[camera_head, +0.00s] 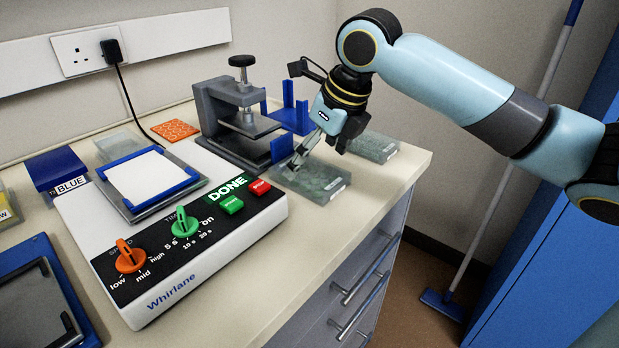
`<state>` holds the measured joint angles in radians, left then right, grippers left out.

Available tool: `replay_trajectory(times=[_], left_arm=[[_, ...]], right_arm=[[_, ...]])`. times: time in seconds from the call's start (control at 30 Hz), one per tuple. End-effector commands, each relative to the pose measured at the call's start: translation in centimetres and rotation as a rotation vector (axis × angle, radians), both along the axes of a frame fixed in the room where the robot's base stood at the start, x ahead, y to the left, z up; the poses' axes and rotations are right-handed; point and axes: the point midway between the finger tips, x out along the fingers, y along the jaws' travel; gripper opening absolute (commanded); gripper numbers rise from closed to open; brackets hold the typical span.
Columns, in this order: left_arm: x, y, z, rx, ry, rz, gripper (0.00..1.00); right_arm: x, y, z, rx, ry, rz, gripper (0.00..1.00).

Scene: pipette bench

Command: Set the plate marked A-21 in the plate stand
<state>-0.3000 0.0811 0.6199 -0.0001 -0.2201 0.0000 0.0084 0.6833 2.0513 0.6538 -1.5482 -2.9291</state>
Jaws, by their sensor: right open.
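Two clear, greenish plates lie flat on the right part of the bench. The near plate (318,184) is at the bench's front side, and the far plate (376,147) is near the right corner. Each has a small pale label on its edge, too small to read, so I cannot tell which is A-21. A blue holder with upright corner posts (289,110), which looks like the plate stand, is behind the near plate, partly hidden by my arm. My right gripper (296,164) points down at the near plate's left part, open; contact is unclear. My left gripper is out of view.
A grey screw press (240,118) stands left of the blue holder. The white Whirlane shaker (170,287) with knobs and a white-topped tray (148,178) fills the front middle. An orange mat (174,130) lies behind. The bench edge drops off right.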

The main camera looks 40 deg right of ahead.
Motion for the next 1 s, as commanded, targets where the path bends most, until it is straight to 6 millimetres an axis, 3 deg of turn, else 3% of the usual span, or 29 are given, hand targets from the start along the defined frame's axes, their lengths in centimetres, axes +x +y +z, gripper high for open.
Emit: replay_trajectory(times=[0.2, 0.47, 1.0], left_arm=[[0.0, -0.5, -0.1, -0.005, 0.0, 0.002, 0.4], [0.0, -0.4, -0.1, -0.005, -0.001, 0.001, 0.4], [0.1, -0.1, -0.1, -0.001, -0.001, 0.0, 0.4]], right_arm=[[1.0, 0.2, -2.9, 0.003, 0.001, -0.001, 1.0], [1.1, 0.1, -3.1, 0.0, 0.0, 0.0, 1.0], [1.1, 0.1, -3.1, 0.0, 0.0, 0.0, 0.32]])
